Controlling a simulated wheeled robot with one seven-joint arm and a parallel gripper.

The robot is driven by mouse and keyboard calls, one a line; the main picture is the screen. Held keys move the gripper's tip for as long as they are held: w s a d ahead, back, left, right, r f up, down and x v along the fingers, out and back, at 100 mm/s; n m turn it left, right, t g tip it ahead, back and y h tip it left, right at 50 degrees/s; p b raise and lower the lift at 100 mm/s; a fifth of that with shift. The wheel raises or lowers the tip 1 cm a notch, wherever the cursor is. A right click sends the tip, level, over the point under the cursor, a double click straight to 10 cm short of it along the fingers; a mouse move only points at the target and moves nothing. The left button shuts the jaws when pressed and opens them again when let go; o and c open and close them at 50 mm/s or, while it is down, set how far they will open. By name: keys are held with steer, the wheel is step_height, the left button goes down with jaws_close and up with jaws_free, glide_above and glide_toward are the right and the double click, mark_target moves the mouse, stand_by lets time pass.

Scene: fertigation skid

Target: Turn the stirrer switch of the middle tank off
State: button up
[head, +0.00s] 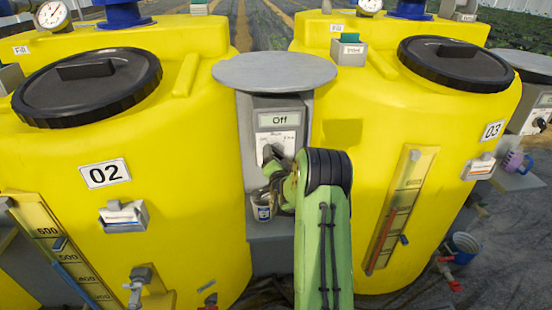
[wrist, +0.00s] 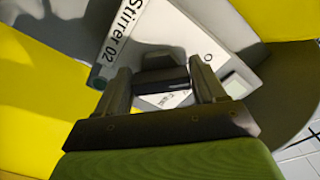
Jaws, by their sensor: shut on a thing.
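The yellow tank 02 (head: 190,185) fills the left of the head view. To its right is a grey stirrer box (head: 250,110) under a round grey cover, and its display (head: 279,119) reads "Off". In the wrist view, the tilted white plate (wrist: 128,32) on the box reads "Stirrer 02". My gripper (head: 270,155) is at the front of this box, and its two fingers show in the wrist view (wrist: 163,78). They are shut on the dark switch knob (wrist: 160,82), one on each side. In the head view my gripper and arm hide the knob.
Tank 03 (head: 350,220) stands close on the right. A small cup (head: 262,206) stands just below my gripper. A purple mug (head: 514,162) sits at the far right, with another grey box (head: 540,119) above it. A blue bucket (head: 464,246) is on the ground.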

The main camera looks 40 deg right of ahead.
steer(key=shift+f, duration=0.15)
steer(key=o, duration=1)
steer(key=shift+c, duration=0.2)
steer(key=b+v, duration=0.8)
steer(key=v, duration=0.8)
steer(key=shift+b, duration=0.3)
steer(key=shift+w, duration=0.1)
